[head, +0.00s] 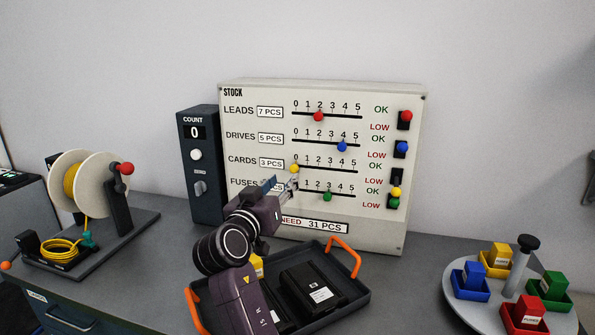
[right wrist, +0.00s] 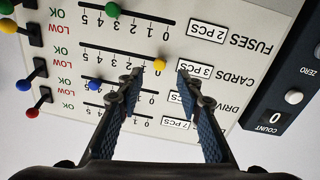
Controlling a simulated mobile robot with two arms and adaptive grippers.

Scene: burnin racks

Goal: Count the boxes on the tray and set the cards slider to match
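The cards slider knob (head: 294,168) is yellow and stands at the 0 end of its slot on the stock panel (head: 340,230). My right gripper (head: 281,184) is in front of the panel, just below and left of this knob. In the right wrist view, upside down, the yellow knob (right wrist: 159,65) shows between the two open fingertips (right wrist: 159,72); I cannot tell whether they touch it. The dark tray (head: 349,297) with orange handles holds black boxes (head: 309,292) and something yellow (head: 257,266). My right arm hides part of the tray. My left gripper is not in view.
The other slider knobs are red (head: 319,117), blue (head: 342,147) and green (head: 327,196). Coloured levers (head: 405,117) line the panel's right side. A count box (head: 197,165) reads 0. A spool stand (head: 119,212) is at left, a round carousel (head: 460,303) with coloured bins at right.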

